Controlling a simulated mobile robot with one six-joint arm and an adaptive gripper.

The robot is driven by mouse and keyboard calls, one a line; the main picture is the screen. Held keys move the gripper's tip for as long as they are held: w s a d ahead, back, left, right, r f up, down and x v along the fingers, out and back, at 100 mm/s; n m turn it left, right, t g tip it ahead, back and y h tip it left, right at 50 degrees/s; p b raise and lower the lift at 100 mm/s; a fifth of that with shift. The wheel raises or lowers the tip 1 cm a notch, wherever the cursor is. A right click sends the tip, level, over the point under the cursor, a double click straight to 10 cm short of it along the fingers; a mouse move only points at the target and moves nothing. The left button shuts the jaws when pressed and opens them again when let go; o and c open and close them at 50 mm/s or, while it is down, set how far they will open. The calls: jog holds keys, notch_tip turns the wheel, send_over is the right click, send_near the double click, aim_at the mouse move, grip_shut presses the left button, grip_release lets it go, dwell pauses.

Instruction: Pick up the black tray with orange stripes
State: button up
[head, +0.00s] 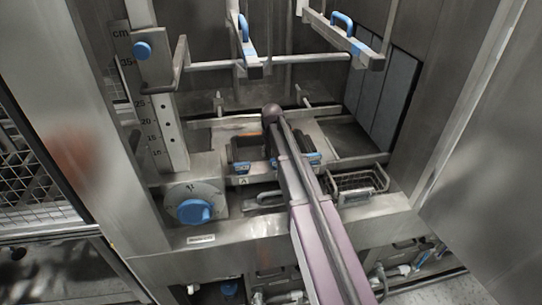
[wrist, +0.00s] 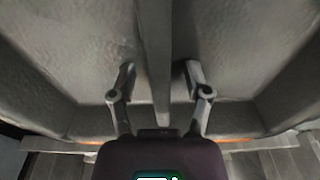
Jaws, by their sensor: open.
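The black tray with orange stripes fills most of the wrist view (wrist: 70,65), seen from close above. It looks dark grey there, with two hollows, a raised bar (wrist: 155,40) between them and orange along its near rim. In the head view only a dark part of the tray with an orange edge (head: 247,137) shows inside the washer, beside my arm, which covers the rest. My gripper (wrist: 158,70) is open, with one finger on each side of the bar. Gaps show between fingers and bar. In the head view my gripper is hidden by the arm.
The metal washer walls enclose the tray. Bars with blue handles (head: 342,22) hang above. A blue knob (head: 195,211) sits at the front left and a wire basket (head: 358,184) at the right. A steel ledge (head: 232,236) runs along the front.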

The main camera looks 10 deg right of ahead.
jog(key=shift+c, duration=0.2)
grip_shut()
jog(key=shift+r, duration=0.15)
dwell(0.3)
notch_tip(320, 180, up, 10)
jog(key=p, duration=1)
dwell(0.7)
notch_tip(320, 180, up, 7)
jog(key=p, duration=0.7)
jog(key=b, duration=1.1)
send_over(270, 148)
jog(key=f, duration=1.1)
jog(key=shift+s+d, duration=0.1)
jog(key=shift+s, duration=0.25)
